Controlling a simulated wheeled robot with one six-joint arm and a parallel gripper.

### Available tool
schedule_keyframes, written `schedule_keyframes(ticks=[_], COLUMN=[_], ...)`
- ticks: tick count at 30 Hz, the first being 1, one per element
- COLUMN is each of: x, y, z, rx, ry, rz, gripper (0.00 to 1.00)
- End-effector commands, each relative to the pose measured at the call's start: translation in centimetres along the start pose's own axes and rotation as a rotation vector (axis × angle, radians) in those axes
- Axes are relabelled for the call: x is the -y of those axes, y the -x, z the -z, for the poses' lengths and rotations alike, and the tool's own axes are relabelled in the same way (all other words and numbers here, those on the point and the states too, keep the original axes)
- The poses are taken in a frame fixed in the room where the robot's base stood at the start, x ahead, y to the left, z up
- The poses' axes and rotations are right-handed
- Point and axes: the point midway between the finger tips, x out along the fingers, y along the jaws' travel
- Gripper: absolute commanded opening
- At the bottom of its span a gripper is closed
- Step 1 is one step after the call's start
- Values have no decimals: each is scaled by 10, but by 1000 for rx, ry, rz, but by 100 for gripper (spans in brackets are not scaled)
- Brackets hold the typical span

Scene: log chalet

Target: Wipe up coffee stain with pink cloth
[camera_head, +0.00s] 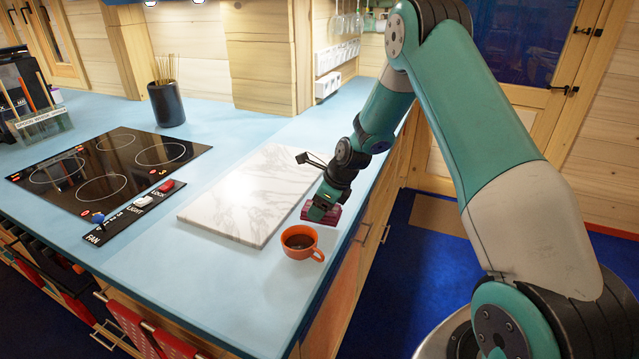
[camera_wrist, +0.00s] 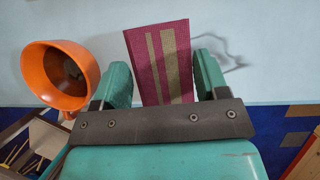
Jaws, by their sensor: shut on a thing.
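The pink cloth (camera_wrist: 159,62), with tan stripes, shows between the two fingers of my gripper (camera_wrist: 163,85) in the wrist view. In the head view the cloth (camera_head: 331,213) shows as a dark pink block under my gripper (camera_head: 318,212), at the right edge of the blue counter, between the marble board and the edge. My gripper is shut on it. Whether the cloth touches the counter is hard to tell. An orange cup (camera_head: 301,243) with dark coffee stands just nearer the camera; it also shows at the left in the wrist view (camera_wrist: 58,75). A thin dark curved mark (camera_wrist: 232,54) shows right of my gripper there.
A marble board (camera_head: 246,197) lies left of my gripper. A black hob (camera_head: 108,172) with a switch panel (camera_head: 133,209) is farther left. A dark pot of sticks (camera_head: 166,103) stands behind. The front of the blue counter (camera_head: 215,285) is clear.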

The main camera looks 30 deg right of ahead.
Motion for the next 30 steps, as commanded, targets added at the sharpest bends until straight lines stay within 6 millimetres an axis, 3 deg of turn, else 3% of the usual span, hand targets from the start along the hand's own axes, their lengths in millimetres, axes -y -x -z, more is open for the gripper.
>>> schedule_keyframes(ticks=[15,30], x=[4,4], y=[46,48], z=[-18,-18], rx=[1,1], ry=[-6,-7], rz=[4,5], gripper=[38,38])
